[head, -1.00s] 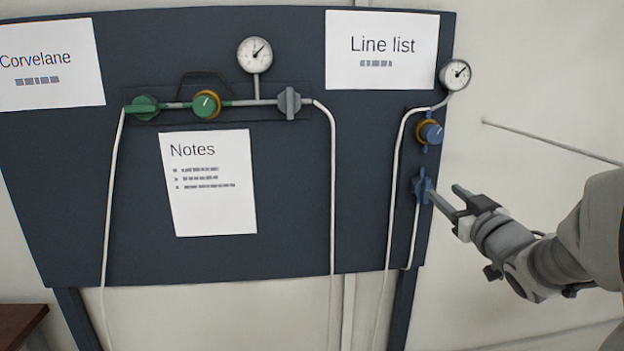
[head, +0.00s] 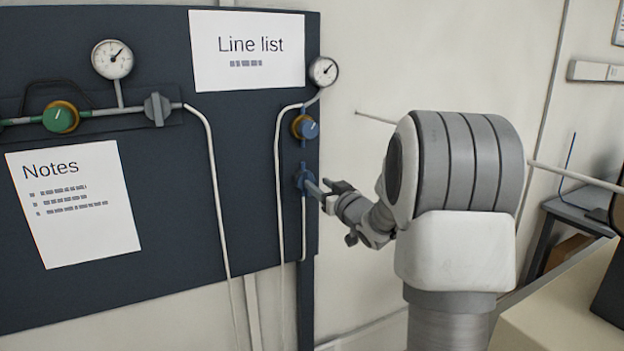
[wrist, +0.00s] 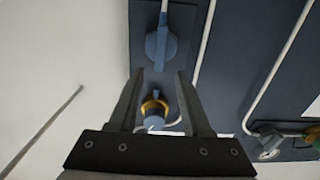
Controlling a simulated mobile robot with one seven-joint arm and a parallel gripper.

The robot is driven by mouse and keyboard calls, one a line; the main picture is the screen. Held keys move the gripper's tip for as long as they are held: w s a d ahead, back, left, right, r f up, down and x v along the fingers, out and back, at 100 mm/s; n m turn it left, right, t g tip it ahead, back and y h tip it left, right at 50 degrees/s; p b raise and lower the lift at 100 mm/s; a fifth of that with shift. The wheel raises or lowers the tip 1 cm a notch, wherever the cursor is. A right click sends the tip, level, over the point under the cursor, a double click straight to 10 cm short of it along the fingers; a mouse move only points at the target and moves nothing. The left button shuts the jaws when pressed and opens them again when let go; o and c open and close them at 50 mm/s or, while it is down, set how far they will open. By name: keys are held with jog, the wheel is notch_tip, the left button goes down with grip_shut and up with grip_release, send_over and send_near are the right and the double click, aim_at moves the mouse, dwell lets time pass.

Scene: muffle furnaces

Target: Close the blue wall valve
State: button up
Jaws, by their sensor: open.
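The blue wall valve (head: 301,177) is on the dark board's right edge, below a blue knob with a yellow ring (head: 307,128). Its blue handle (wrist: 160,47) shows at the top of the wrist view, just beyond my fingertips; I cannot tell its exact turn. My gripper (head: 316,187) is at the valve's right side in the head view, and its near finger overlaps the valve there. In the wrist view my gripper (wrist: 157,76) is open, with two spread fingers and nothing held. Contact with the handle cannot be told.
A pressure gauge (head: 323,71) sits above the blue knob, and white tubes (head: 280,200) run down the board. A green knob (head: 60,117) and a grey valve (head: 157,109) are farther left. A thin rod (head: 375,118) crosses the wall behind my arm. A bench (head: 570,300) is at lower right.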

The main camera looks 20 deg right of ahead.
aim_at(310, 177)
jog(key=shift+w, duration=2.3)
grip_shut()
